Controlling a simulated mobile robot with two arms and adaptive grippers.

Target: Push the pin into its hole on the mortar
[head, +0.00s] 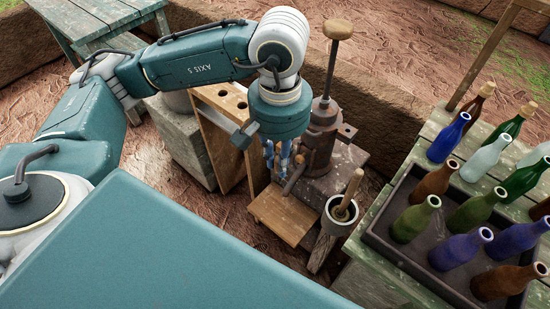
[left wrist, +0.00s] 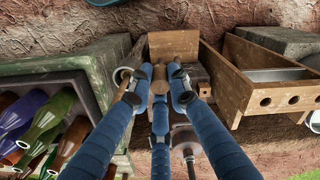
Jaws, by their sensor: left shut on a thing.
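My left gripper (head: 281,172) reaches down at the side of a rusty iron mortar (head: 320,145) that has a tall rod with a round wooden knob on top. Its blue fingers are shut on a brown pin (head: 293,180), which slants down beside the mortar's body. In the left wrist view the gripper (left wrist: 161,72) has the pin (left wrist: 159,84) between its fingertips. The pin's far end and the hole are hidden, so I cannot tell whether the pin is in it. My right gripper is in neither view.
A wooden board (head: 283,214) lies in front of the mortar. A small cup (head: 338,222) with a stick in it stands to its right. A dark tray (head: 415,262) of bottles stands on the right table. A wooden box with holes (head: 213,125) stands left.

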